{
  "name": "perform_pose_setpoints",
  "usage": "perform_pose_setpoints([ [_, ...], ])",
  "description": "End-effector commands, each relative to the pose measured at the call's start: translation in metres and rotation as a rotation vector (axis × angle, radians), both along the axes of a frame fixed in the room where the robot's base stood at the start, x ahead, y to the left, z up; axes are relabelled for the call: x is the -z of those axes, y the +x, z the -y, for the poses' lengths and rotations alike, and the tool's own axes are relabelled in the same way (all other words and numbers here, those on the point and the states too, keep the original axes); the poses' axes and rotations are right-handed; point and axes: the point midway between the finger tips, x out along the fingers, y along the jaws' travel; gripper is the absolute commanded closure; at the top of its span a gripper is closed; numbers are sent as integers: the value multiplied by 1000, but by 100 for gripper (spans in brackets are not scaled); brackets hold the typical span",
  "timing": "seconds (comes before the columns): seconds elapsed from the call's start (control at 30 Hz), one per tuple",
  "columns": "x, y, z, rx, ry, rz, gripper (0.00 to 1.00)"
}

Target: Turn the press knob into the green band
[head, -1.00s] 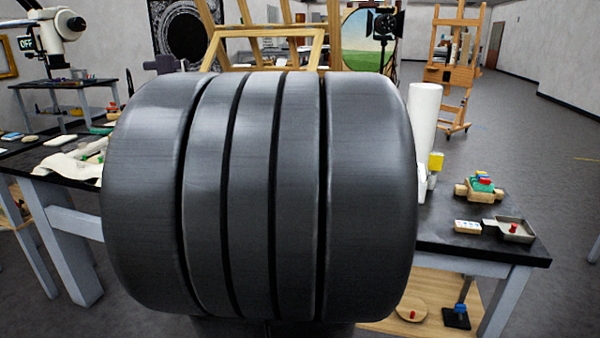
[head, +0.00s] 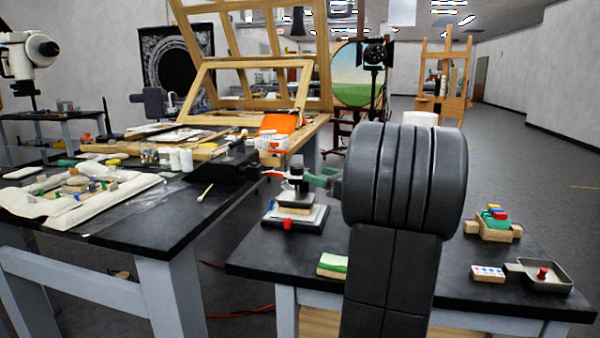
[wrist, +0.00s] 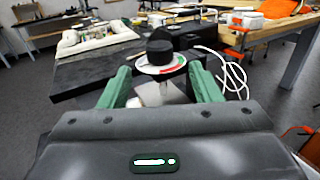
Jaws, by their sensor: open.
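The press (head: 297,207) stands on the right-hand table in the head view, with a black knob (head: 296,172) on top. In the wrist view the black knob (wrist: 160,48) sits over a pale round dial (wrist: 148,69) with red and green parts on its rim. Where the knob points on the dial is too small to tell. My gripper (wrist: 160,72) is open, its green fingers at the left and right of the dial, with a gap to each side of the knob. In the head view my arm hides most of the gripper (head: 326,178); one green finger shows right of the press.
A green-and-white block (head: 332,265) lies at the table's front edge. A wooden holder with coloured pieces (head: 496,226), a small paint card (head: 487,273) and a metal pan (head: 545,276) lie to the right. A left table (head: 120,225) bears a padded cloth and tools.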

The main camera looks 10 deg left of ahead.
Motion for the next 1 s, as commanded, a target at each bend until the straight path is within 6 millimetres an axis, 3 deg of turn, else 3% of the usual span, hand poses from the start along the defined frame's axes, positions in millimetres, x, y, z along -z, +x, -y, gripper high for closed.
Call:
perform_pose_setpoints([
  [0.2,2,22,-43,-4,-1,0,42],
  [0.4,1,37,-67,-2,-3,1,42],
  [0.83,0,42,-76,1,-1,0,42],
  [0.87,0,42,-76,0,-1,0,44],
  [1.0,0,42,-76,0,-1,0,72],
])
